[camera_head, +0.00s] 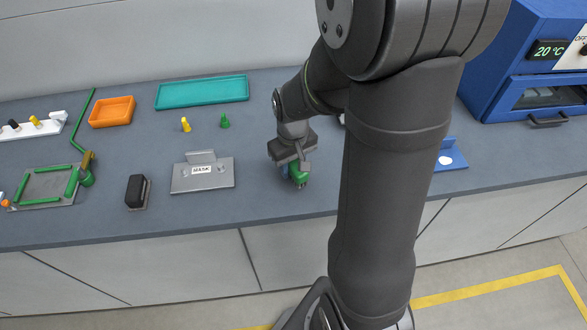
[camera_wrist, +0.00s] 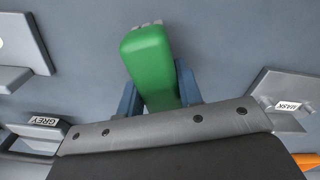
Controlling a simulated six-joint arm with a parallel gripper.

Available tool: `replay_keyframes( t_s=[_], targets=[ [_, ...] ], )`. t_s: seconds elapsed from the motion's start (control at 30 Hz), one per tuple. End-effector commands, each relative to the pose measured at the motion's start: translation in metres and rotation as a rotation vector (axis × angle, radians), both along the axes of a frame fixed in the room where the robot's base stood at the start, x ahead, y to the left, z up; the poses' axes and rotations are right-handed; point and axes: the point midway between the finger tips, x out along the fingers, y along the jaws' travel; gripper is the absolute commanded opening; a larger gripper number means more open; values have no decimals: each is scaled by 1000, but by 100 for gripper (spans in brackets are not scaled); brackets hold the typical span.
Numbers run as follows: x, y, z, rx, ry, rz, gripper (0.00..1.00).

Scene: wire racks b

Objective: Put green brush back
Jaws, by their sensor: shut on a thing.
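My gripper (camera_head: 295,160) is shut on the green brush (camera_head: 299,175), just above the grey bench top near its front edge. In the wrist view the green brush (camera_wrist: 148,58) is a rounded block tilted slightly, with pale bristles showing at its far end. The blue-grey fingers of my gripper (camera_wrist: 158,90) lie on both sides of it. I cannot tell whether the brush touches the bench. No holder marked for the green brush is legible.
A grey holder marked MASK (camera_head: 203,178) is left of my gripper, with a black block (camera_head: 136,190) beyond. A plate marked GREY (camera_wrist: 40,130) shows in the wrist view. A blue holder (camera_head: 451,157) is right of my arm.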

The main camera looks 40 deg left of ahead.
Motion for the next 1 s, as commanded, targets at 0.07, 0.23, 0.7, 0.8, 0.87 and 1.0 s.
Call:
replay_keyframes(
  t_s=[0.07, 0.23, 0.7, 0.8, 0.87, 1.0],
  targets=[
    [0, -1, -12, -3, 2, 0, 11],
    [0, -1, -21, -1, 0, 0, 11],
    [0, -1, -24, -1, 0, 0, 54],
    [0, -1, -24, -1, 0, 0, 54],
    [0, -1, -24, -1, 0, 0, 54],
    [0, 0, -23, 0, 0, 0, 54]
  ],
)
